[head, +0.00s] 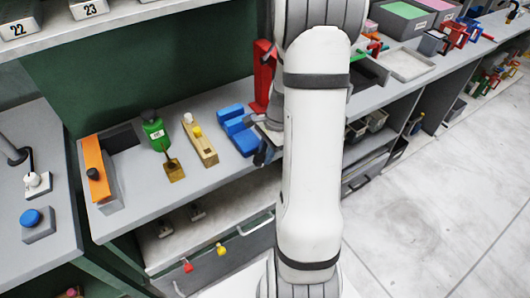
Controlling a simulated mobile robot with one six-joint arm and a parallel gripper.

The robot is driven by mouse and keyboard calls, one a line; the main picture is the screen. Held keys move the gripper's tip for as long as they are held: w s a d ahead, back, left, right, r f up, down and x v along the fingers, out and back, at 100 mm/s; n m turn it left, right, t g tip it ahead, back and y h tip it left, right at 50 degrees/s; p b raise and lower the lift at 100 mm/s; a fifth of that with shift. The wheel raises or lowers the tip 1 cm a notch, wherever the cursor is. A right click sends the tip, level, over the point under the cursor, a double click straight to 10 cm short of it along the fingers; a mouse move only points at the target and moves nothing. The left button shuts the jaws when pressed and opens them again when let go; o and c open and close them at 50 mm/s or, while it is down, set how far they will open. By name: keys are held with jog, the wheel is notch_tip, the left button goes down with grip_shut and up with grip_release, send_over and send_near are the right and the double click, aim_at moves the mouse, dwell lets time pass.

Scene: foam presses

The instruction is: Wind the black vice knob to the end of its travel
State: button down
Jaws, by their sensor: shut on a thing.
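A blue vice (236,131) sits on the grey bench, with stepped blue jaws. My gripper (264,147) is low at the vice's right end, beside the bench's front edge. It is mostly hidden behind my white arm, with only a dark part of it showing. It is shut at the place of the black vice knob, which is itself hidden from this view. How far the knob is wound cannot be seen.
A red upright tool (263,75) stands right behind my gripper. A drawer (215,265) is below.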

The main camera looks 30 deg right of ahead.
jog(key=c, duration=1.2)
grip_release()
jog(key=shift+c, duration=0.2)
jog(key=v, duration=0.8)
